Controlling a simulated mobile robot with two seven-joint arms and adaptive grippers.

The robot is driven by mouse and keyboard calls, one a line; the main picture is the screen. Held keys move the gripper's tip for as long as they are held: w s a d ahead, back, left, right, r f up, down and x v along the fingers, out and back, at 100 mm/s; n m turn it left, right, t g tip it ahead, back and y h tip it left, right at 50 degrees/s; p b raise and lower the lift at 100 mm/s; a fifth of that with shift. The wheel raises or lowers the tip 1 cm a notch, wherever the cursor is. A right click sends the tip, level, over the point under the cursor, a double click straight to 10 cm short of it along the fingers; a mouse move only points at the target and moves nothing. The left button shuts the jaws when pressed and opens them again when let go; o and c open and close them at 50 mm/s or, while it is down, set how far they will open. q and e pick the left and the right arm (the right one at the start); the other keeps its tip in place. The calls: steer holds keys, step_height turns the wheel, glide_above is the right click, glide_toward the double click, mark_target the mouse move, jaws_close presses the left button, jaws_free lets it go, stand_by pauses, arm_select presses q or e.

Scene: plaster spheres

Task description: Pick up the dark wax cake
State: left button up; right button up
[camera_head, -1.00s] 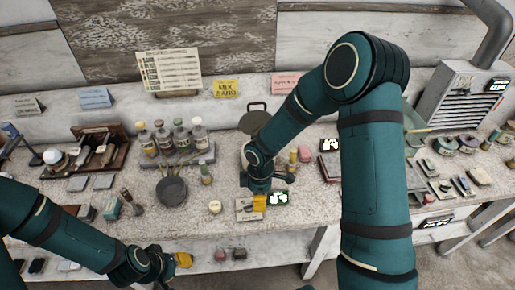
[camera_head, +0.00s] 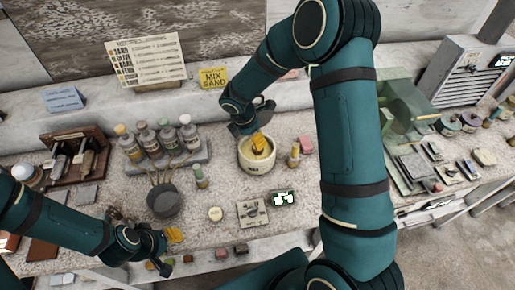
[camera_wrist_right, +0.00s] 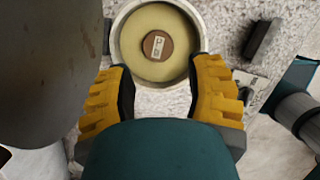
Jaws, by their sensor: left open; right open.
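A round brown disc (camera_wrist_right: 157,46) with a pale label lies in the yellowish inside of a white pot (camera_wrist_right: 119,38); it may be the dark wax cake, but I cannot tell for sure. The pot also shows in the head view (camera_head: 256,166) on the bench. My right gripper (camera_wrist_right: 163,75) is open and empty above the pot, its yellow fingers spread at the near rim; in the head view the gripper (camera_head: 259,143) hides much of the pot's inside. My left gripper (camera_head: 174,236) is open and empty by the bench's front edge.
A dark pan (camera_head: 164,201), a bottle rack (camera_head: 170,161) and a small bottle (camera_head: 200,178) stand left of the pot. A card (camera_head: 252,212) and a lit display (camera_head: 283,198) lie in front. Small blocks (camera_head: 222,254) sit on the lower shelf.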

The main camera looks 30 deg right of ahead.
steer(key=x, duration=0.7)
steer(key=shift+w+f, duration=0.2)
steer(key=c, duration=0.7)
